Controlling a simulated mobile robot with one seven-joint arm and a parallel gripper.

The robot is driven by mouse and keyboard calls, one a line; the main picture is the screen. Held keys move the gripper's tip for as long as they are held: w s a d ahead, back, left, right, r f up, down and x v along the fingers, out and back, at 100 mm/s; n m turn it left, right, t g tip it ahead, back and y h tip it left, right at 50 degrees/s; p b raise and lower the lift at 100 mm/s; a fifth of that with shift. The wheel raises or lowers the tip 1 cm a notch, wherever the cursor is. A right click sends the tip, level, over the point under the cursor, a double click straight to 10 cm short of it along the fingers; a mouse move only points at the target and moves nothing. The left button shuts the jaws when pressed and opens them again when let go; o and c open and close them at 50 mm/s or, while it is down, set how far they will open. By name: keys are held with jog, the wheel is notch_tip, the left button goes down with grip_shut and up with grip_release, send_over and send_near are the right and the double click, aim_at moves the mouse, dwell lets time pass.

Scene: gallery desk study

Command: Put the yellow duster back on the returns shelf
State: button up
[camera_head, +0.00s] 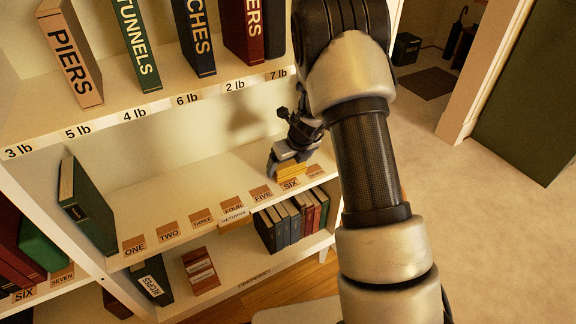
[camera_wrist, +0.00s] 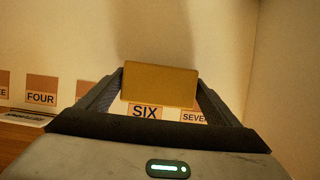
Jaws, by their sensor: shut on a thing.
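The yellow duster is a small block; it shows in the head view (camera_head: 291,173) and in the wrist view (camera_wrist: 159,84). My gripper (camera_head: 291,158) is shut on it, with one finger at each side of it in the wrist view (camera_wrist: 160,90). The duster is over the right part of the middle shelf (camera_head: 180,190), near the SIX label (camera_head: 290,184). I cannot tell whether it touches the shelf. A small strip (camera_head: 235,215) on this shelf's front edge seems to read RETURNS.
Number labels ONE to SEVEN line the middle shelf's edge. A dark green book (camera_head: 88,208) leans at its left end. Upright books (camera_head: 290,221) stand on the shelf below. Large titled books (camera_head: 135,45) stand above. The shelf's middle is clear. Open floor (camera_head: 480,210) lies right.

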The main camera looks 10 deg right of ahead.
jog(key=shift+f, duration=0.15)
jog(key=o, duration=0.8)
jog(key=p+v, duration=0.4)
jog(key=v, duration=0.8)
jog(key=shift+d, duration=0.1)
